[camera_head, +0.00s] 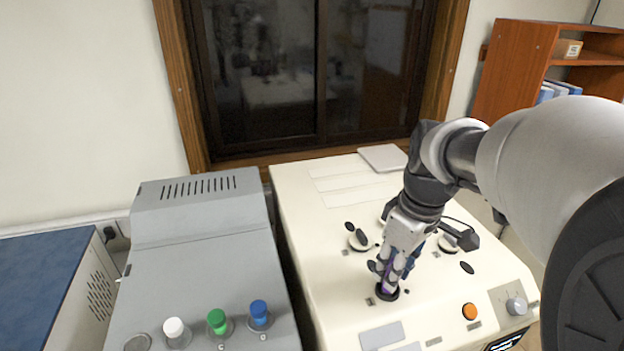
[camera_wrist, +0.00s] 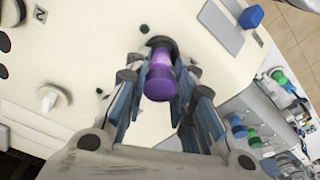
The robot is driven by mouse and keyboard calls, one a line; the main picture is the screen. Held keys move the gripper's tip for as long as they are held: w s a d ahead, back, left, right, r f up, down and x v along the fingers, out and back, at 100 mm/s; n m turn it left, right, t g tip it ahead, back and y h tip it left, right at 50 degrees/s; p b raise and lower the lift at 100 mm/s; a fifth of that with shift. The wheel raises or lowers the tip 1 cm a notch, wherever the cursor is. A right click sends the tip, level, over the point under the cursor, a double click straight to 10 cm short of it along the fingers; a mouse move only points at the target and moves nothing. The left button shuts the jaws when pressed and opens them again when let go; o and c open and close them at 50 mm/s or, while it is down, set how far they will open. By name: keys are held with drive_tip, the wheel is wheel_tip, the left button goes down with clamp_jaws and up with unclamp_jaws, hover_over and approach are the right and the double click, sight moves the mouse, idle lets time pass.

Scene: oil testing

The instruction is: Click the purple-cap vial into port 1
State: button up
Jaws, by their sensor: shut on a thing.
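The purple-cap vial (camera_wrist: 160,84) is between the fingers of my gripper (camera_wrist: 161,92), which is shut on it. The vial's far end meets a dark round port (camera_wrist: 161,42) on the cream machine top; how deep it sits is hidden. In the head view my gripper (camera_head: 388,272) points down at the front left part of the cream machine (camera_head: 330,290), with a little purple (camera_head: 388,287) showing just above the dark port (camera_head: 387,294). No number on this port is readable.
Other ports with dark lids (camera_head: 360,238) lie behind my gripper. An orange button (camera_head: 469,311) and a knob (camera_head: 516,306) are at the front right. The grey unit (camera_head: 195,270) at left holds white (camera_head: 174,327), green (camera_head: 217,320) and blue (camera_head: 259,311) caps.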

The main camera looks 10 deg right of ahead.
sight(388, 294)
drive_tip(key=shift+f+b, duration=1.05)
drive_tip(key=shift+f, duration=0.35)
idle(0.9)
drive_tip(key=shift+s+a+f+b, duration=0.1)
drive_tip(key=shift+s+f+b, duration=0.25)
drive_tip(key=shift+f, duration=0.2)
idle(0.6)
drive_tip(key=o, duration=1.1)
drive_tip(key=shift+w, duration=0.2)
drive_tip(key=shift+r, duration=0.1)
